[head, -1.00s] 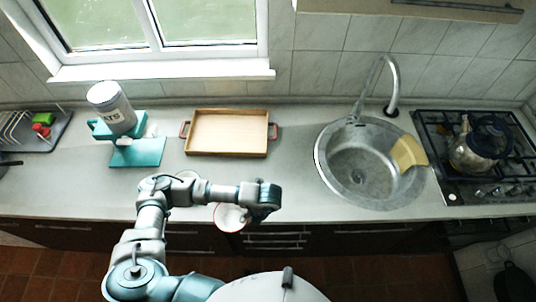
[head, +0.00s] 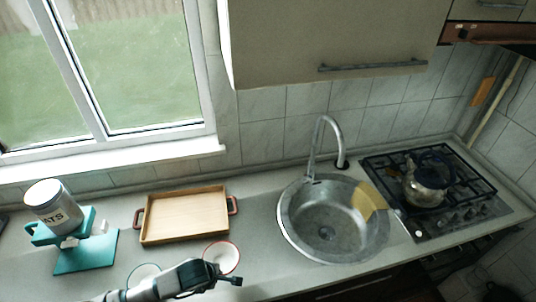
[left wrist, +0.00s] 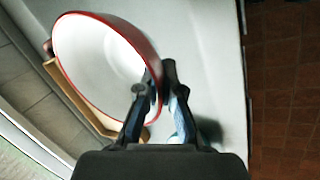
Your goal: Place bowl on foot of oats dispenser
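The bowl (head: 221,256), white inside with a red rim, is near the counter's front, below the tray. It also shows large and tilted in the left wrist view (left wrist: 95,60). My left gripper (head: 232,280) is at its near side; in the left wrist view its fingers (left wrist: 155,80) straddle the rim, one inside and one outside, closed on it. The bowl appears held above the counter. The oats dispenser (head: 80,217) is teal with a labelled canister (head: 53,207), at the left. Its flat teal foot (head: 87,255) is bare. My right gripper is not in view.
A wooden tray (head: 185,217) lies between dispenser and sink (head: 330,240). A second bowl (head: 143,273), with a greenish rim, is partly behind my left arm. A kettle (head: 427,182) stands on the hob (head: 470,200) at the right. Counter between foot and tray is clear.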

